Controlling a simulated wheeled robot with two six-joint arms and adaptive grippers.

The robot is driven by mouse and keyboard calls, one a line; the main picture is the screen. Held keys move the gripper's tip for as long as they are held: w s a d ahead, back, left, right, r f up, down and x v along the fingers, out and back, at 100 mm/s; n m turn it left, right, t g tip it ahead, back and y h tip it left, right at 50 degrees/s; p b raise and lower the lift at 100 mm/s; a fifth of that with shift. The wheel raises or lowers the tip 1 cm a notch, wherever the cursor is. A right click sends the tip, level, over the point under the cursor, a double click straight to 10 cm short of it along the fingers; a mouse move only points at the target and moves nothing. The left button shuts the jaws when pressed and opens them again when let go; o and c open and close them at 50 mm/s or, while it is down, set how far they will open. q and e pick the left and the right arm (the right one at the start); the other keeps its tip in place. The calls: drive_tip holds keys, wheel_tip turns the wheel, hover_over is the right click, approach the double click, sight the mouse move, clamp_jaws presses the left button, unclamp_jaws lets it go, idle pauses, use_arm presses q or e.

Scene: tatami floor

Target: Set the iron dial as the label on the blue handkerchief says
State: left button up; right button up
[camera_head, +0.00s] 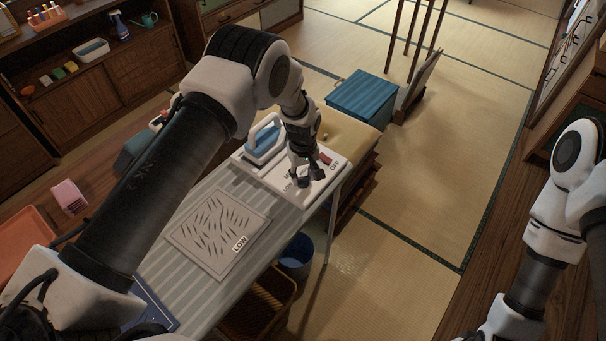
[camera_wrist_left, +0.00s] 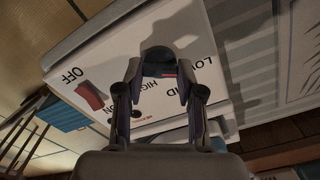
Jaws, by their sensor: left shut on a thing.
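My left gripper (camera_head: 306,176) is at the white control panel (camera_head: 335,164) beside the iron. In the left wrist view its fingers (camera_wrist_left: 160,85) are shut on the dark round dial (camera_wrist_left: 158,58), with a small red mark showing between them. LOW, HIGH and a partly hidden ID are printed around the dial. A red switch (camera_wrist_left: 92,96) with OFF and ON sits beside it. A dark blue cloth with a white line, likely the blue handkerchief (camera_head: 152,308), lies at the board's near end, partly behind my arm; no label shows on it. My right gripper is out of view.
The blue-and-white iron (camera_head: 265,142) stands just left of the gripper. A grey patterned cloth (camera_head: 207,222) labelled LOW lies on the striped ironing board (camera_head: 170,262). A blue-lidded box (camera_head: 362,96) stands beyond. The tatami at right is mostly clear.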

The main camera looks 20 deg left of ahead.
use_arm(q)
drive_tip(key=m+b, duration=0.2)
drive_tip(key=m, duration=0.2)
drive_tip(key=shift+f, duration=0.15)
drive_tip(key=m+b, duration=0.1)
drive_tip(key=m, duration=0.5)
drive_tip(key=shift+m+b, duration=0.35)
drive_tip(key=shift+m, duration=0.05)
drive_tip(key=m, duration=1.3)
idle(0.3)
